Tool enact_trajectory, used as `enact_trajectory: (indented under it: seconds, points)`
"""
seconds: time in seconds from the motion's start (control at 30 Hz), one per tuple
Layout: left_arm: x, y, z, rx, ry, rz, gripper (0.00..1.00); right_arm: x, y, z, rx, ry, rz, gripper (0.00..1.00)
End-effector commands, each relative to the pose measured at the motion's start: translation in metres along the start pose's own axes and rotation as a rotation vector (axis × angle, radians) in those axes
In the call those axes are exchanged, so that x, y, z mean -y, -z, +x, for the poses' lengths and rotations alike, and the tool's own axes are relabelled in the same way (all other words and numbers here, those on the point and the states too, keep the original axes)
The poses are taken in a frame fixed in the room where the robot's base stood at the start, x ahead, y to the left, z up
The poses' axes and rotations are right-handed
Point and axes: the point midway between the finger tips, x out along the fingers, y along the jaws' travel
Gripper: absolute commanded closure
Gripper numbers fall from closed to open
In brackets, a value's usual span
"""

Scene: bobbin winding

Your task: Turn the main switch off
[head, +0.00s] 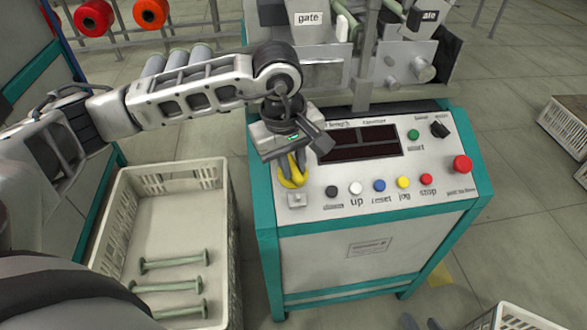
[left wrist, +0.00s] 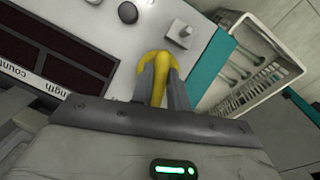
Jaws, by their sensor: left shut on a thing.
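The control panel (head: 330,215) is the sloped white top of a teal-edged cabinet. A yellow rotary switch (head: 291,177), which I take for the main switch, sits at the panel's left side. It also shows in the left wrist view (left wrist: 158,62) as a yellow disc with a raised grip. My left gripper (head: 296,166) reaches down from above and is shut on that grip, one finger on each side. Its label is hidden or unreadable. My right gripper (head: 420,323) shows only its fingertips at the bottom edge, apart and empty, clear of the panel.
A small grey switch (head: 296,199) sits just below the yellow one. A row of buttons, a dark display (head: 358,143), a black knob (head: 440,129) and a red button (head: 462,165) share the panel. A bin (head: 232,255) with green bobbins stands left.

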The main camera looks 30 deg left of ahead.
Motion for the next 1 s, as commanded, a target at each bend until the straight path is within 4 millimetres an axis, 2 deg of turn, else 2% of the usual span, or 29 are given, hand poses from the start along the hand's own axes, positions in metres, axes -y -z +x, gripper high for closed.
enact_trajectory:
  seconds: [0.23, 0.5, 0.97, 1.0]
  points:
    - [0.002, 0.000, 0.002, -0.002, -0.054, -0.133, 1.00, 0.006, 0.023, -0.006, -0.121, 0.018, -0.016, 0.64]
    - [0.002, 0.000, 0.001, -0.001, -0.082, -0.203, 1.00, 0.011, 0.022, -0.011, -0.145, 0.031, -0.024, 0.64]
    - [0.001, 0.000, 0.000, -0.001, -0.087, -0.216, 1.00, 0.011, 0.024, -0.012, -0.150, 0.031, -0.023, 0.64]
    - [0.001, 0.000, 0.000, -0.001, -0.087, -0.216, 0.78, 0.011, 0.024, -0.012, -0.151, 0.031, -0.023, 0.64]
